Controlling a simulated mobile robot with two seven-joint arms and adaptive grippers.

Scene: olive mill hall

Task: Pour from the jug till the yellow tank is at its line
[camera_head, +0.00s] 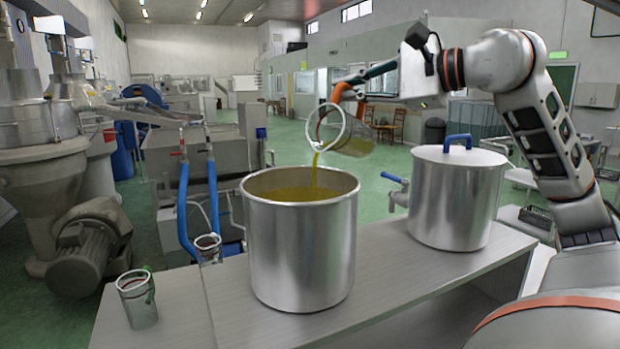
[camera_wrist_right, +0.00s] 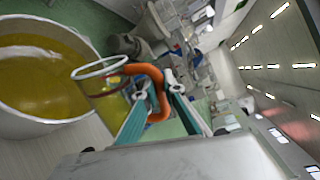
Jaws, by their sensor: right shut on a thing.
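A clear jug (camera_head: 355,143) with an orange handle is tilted over an open steel tank (camera_head: 300,245). A thin yellow stream (camera_head: 314,170) falls from its lip into the tank. The tank holds yellow liquid (camera_head: 292,192), its surface some way below the rim; I see no level line. My right gripper (camera_head: 346,88) is shut on the jug's handle. The wrist view also shows the jug (camera_wrist_right: 110,105), the handle in my right gripper (camera_wrist_right: 160,95) and the liquid (camera_wrist_right: 45,75). My left gripper is not in view.
A lidded steel tank (camera_head: 455,195) with a blue handle and tap stands right of the open one on the grey bench (camera_head: 385,285). Mill machines (camera_head: 90,250) fill the far left.

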